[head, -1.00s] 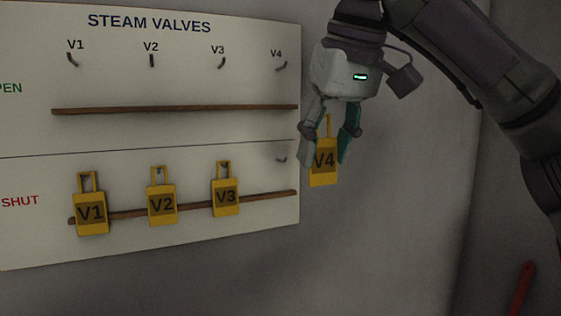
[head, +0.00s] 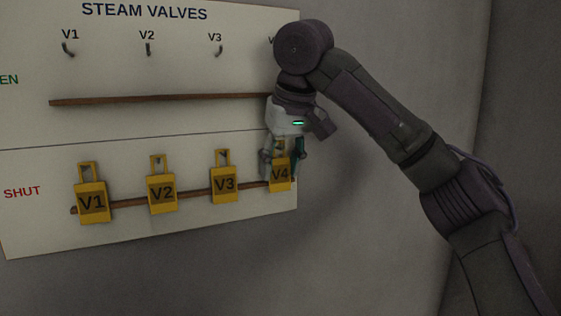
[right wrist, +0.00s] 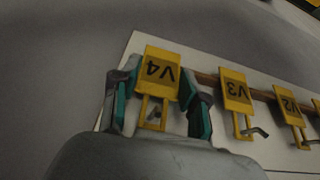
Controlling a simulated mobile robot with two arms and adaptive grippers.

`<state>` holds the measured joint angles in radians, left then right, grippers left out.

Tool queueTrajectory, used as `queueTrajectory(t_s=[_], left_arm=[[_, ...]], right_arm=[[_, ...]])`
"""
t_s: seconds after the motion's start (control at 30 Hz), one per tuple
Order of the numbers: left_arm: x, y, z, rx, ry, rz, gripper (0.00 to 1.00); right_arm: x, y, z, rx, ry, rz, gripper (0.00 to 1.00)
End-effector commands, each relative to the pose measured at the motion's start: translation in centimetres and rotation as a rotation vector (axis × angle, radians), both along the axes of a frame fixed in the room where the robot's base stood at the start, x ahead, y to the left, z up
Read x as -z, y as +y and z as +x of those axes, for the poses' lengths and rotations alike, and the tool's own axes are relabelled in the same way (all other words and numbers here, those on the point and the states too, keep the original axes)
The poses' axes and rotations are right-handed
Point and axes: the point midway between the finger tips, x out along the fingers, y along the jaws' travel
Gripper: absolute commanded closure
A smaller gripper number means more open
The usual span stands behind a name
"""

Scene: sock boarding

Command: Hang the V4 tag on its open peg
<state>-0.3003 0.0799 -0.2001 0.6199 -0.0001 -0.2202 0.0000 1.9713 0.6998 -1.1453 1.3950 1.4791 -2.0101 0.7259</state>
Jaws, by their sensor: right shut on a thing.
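The yellow V4 tag (head: 280,176) is at the right end of the board's SHUT row, beside the V3 tag (head: 224,184). My right gripper (head: 282,165) is shut on it from above. In the right wrist view the V4 tag (right wrist: 158,70) appears upside down between the fingers (right wrist: 153,84). A small peg (right wrist: 155,114) shows through its loop; I cannot tell whether the loop is on that peg. The V4 peg in the OPEN row is hidden behind my right arm. My left gripper is not in view.
The V1 tag (head: 91,202) and V2 tag (head: 161,193) hang in the SHUT row. OPEN pegs for V1 (head: 68,50), V2 (head: 148,49) and V3 (head: 219,49) are bare. A wooden rail (head: 160,99) crosses below them. Bare wall lies right of the board.

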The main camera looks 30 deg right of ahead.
Motion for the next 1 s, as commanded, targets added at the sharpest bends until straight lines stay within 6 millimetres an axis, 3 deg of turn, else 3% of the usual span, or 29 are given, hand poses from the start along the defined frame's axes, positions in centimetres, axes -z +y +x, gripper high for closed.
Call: queueTrajectory(t_s=[0.1, 0.4, 0.43, 0.57, 1.0], left_arm=[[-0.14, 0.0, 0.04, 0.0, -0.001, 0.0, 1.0], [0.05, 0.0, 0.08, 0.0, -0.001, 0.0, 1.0], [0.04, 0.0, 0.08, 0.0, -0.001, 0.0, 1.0], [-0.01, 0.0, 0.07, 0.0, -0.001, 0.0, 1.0], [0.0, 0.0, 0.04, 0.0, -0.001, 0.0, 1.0]], right_arm=[[0.19, -0.05, 0.4, 0.001, 0.0, 0.001, 0.74], [0.56, -0.06, 0.38, 0.001, 0.0, 0.0, 0.76], [0.56, -0.05, 0.37, 0.001, -0.001, 0.0, 0.54], [0.48, -0.05, 0.36, 0.001, -0.001, 0.0, 0.32], [0.13, -0.03, 0.18, 0.001, -0.003, 0.0, 0.3]])
